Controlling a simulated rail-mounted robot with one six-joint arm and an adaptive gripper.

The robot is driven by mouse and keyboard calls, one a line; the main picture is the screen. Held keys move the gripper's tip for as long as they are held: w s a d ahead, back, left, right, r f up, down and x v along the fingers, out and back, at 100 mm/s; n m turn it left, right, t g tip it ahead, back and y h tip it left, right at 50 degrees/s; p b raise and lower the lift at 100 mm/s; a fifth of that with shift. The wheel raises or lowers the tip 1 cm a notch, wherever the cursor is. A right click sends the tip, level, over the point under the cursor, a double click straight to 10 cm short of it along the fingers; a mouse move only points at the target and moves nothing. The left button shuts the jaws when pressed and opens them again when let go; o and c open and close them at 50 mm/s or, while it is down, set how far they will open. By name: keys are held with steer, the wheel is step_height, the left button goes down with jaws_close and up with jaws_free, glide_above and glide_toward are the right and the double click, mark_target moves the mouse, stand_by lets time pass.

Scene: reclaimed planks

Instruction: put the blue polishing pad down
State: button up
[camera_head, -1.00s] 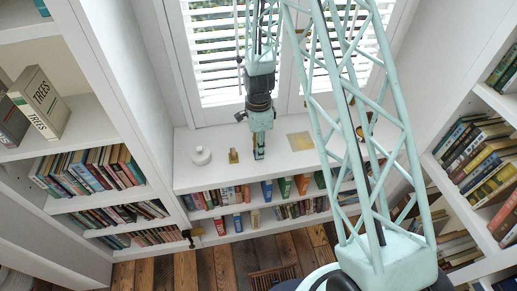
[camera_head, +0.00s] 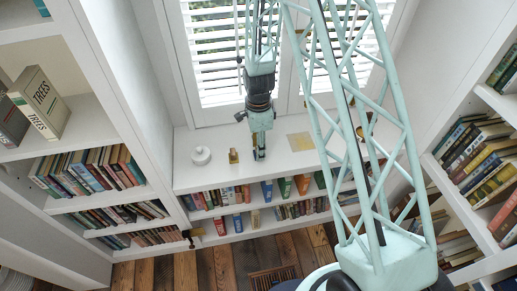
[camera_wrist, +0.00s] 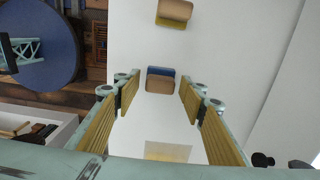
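The blue polishing pad (camera_wrist: 160,78), a small tan block with a blue layer, stands on the white counter (camera_wrist: 215,60) in the wrist view. My gripper (camera_wrist: 158,98) is open. Its two ribbed yellow-lined fingers lie on either side of the pad, with a visible gap on each side. In the head view, my gripper (camera_head: 259,153) points down at the counter (camera_head: 213,180), and its fingers mostly hide the pad.
A flat yellowish square (camera_head: 300,141) lies to the right. Shutters (camera_head: 215,60) rise behind the counter; bookshelves (camera_head: 95,120) flank it.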

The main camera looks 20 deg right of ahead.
step_height(320, 180, up, 12)
steer(key=p, duration=0.1)
steer(key=shift+p, duration=0.3)
stand_by(0.5)
steer(key=shift+r, duration=0.1)
stand_by(0.6)
steer(key=s+r+n+t, duration=0.1)
steer(key=s+r+n, duration=0.55)
steer(key=r, duration=0.95)
steer(key=s+r+n+t, duration=0.1)
steer(key=s+r+n, duration=0.3)
steer(key=s+r, duration=0.85)
steer(key=s+r+n+t, duration=0.1)
steer(key=s+r+n, duration=0.3)
steer(key=s, duration=0.6)
steer(key=s+r+n+t, duration=0.1)
steer(key=s+r+n, duration=0.3)
steer(key=s+r, duration=0.4)
steer(key=shift+s+r, duration=0.2)
steer(key=shift+s, duration=1.35)
